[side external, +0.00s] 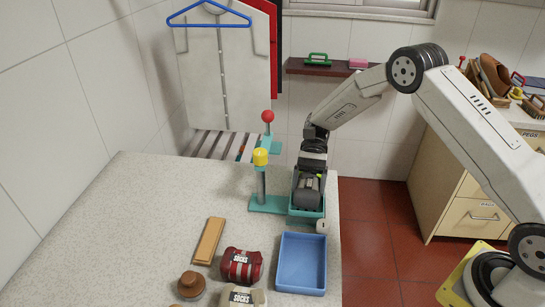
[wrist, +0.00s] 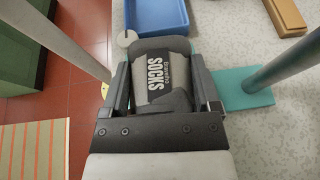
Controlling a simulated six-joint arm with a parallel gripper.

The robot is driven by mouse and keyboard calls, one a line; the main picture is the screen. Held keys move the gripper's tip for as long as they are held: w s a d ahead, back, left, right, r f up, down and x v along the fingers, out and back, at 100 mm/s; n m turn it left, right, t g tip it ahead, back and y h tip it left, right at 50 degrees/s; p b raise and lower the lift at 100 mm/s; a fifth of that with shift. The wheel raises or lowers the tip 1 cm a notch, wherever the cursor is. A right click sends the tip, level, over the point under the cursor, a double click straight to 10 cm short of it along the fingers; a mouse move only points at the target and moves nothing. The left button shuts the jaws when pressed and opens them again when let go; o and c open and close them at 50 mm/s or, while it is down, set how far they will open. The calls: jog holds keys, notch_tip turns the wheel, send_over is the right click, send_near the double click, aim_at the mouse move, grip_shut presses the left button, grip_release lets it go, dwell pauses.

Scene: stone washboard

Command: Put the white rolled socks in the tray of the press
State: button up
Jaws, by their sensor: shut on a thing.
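My gripper (side external: 308,178) is shut on a grey rolled pair of socks (wrist: 162,75) with a dark "SOCKS" label. It holds them at the teal press (side external: 268,205), over or in its green tray (side external: 305,214); I cannot tell if they touch the tray floor. In the wrist view my gripper (wrist: 162,88) has a finger on each side of the socks. The press has a post with a yellow knob (side external: 260,157). A cream-white rolled pair of socks (side external: 243,297) lies at the front edge of the side view, partly cut off.
A striped red pair (side external: 241,265) lies behind the white socks. A blue tray (side external: 301,263), a wooden block (side external: 209,241) and a brown round-knobbed object (side external: 191,285) are on the speckled counter (side external: 130,220). The counter's left is clear.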

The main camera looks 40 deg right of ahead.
jog(key=o, duration=1.2)
jog(key=shift+o, duration=0.2)
jog(key=shift+w+d, duration=0.1)
jog(key=v, duration=0.7)
jog(key=shift+w+d+r, duration=0.15)
jog(key=shift+w+d, duration=0.05)
jog(key=shift+s+a+r, duration=0.1)
jog(key=shift+s+a+r+n+t+h, duration=0.1)
jog(key=shift+s+a+n+t+h, duration=0.25)
jog(key=shift+s+t+h, duration=0.5)
jog(key=s+t+h, duration=0.1)
jog(key=s+n+t+h, duration=0.1)
jog(key=s+h, duration=0.1)
jog(key=shift+s+a+r, duration=0.15)
jog(key=shift+s, duration=0.05)
jog(key=s+d+r+n+t+h, duration=0.1)
jog(key=s+n+t+h, duration=0.4)
jog(key=s, duration=0.8)
jog(key=shift+s+d+n+t, duration=0.2)
jog(key=shift+n+t, duration=1.15)
jog(key=shift+n, duration=0.2)
